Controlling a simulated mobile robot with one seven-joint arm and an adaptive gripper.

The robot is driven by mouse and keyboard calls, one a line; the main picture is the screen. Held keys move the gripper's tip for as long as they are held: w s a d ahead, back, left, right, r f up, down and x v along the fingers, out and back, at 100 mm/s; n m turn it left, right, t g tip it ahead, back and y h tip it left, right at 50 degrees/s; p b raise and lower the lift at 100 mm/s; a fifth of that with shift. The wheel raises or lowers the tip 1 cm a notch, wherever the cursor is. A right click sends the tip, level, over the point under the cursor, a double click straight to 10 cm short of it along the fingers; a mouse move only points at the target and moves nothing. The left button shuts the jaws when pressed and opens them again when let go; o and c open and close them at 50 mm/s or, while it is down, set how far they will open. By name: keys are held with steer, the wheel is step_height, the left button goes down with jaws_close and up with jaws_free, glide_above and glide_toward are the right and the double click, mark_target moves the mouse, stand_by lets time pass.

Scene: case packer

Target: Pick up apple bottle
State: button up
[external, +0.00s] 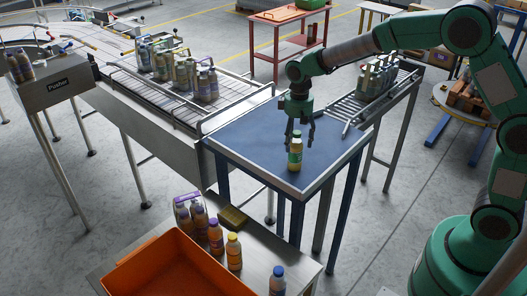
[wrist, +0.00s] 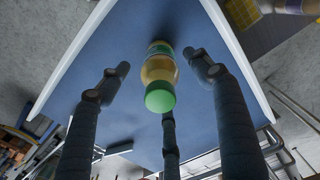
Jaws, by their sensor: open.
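The apple bottle (external: 295,156) has a green cap and yellowish contents. It stands upright on the blue table (external: 240,140), near its front edge. My gripper (external: 299,138) is above the bottle, with its fingers pointing down and spread around the bottle's top. In the wrist view the bottle (wrist: 160,80) stands between the open fingers of my gripper (wrist: 165,85). The green cap faces the camera, and I see a gap between the bottle and the two upper fingers. Whether the lower finger touches the bottle I cannot tell.
A conveyor (external: 190,95) with several bottles joins the table's left side. A roller track (external: 350,115) with more bottles lies behind it at the right. In front, a steel table holds an orange bin (external: 135,275), several bottles and a yellow sponge-like block (external: 233,217).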

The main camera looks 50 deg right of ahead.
mark_target(295, 157)
steer(key=shift+f, duration=1.55)
steer(key=shift+f+p, duration=0.3)
steer(key=shift+f, duration=2.3)
steer(key=c, duration=1.5)
steer(key=shift+r, duration=0.1)
steer(key=shift+r, duration=4.95)
